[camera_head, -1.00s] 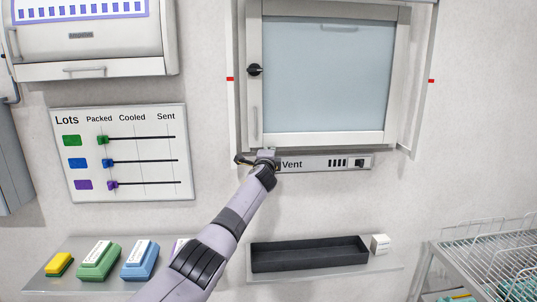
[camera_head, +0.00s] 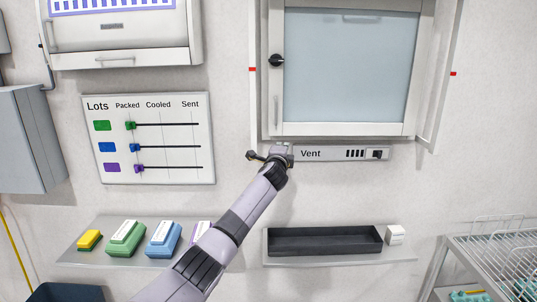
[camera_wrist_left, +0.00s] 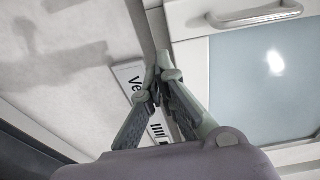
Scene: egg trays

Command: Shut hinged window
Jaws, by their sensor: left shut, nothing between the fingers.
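The hinged window (camera_head: 345,128) has a white frame around pale blue glass, with a black knob (camera_head: 276,60) on its left side. It sits inside a white outer surround (camera_head: 432,100); how far it stands ajar is hard to tell. In the head view my left gripper (camera_head: 252,157) is below the window's lower left corner, left of the Vent panel. In the left wrist view the gripper (camera_wrist_left: 157,72) is shut and empty, its fingertips below the window's edge; the window (camera_wrist_left: 190,58) and a pale handle (camera_wrist_left: 255,14) lie beyond and to the right. My right gripper is out of view.
The Vent panel (camera_head: 335,153) is directly under the window. A Lots board (camera_head: 150,172) hangs to the left. Below are a black tray (camera_head: 325,252) on a shelf and colored boxes on another shelf (camera_head: 100,255). A wire rack (camera_head: 480,250) stands at right.

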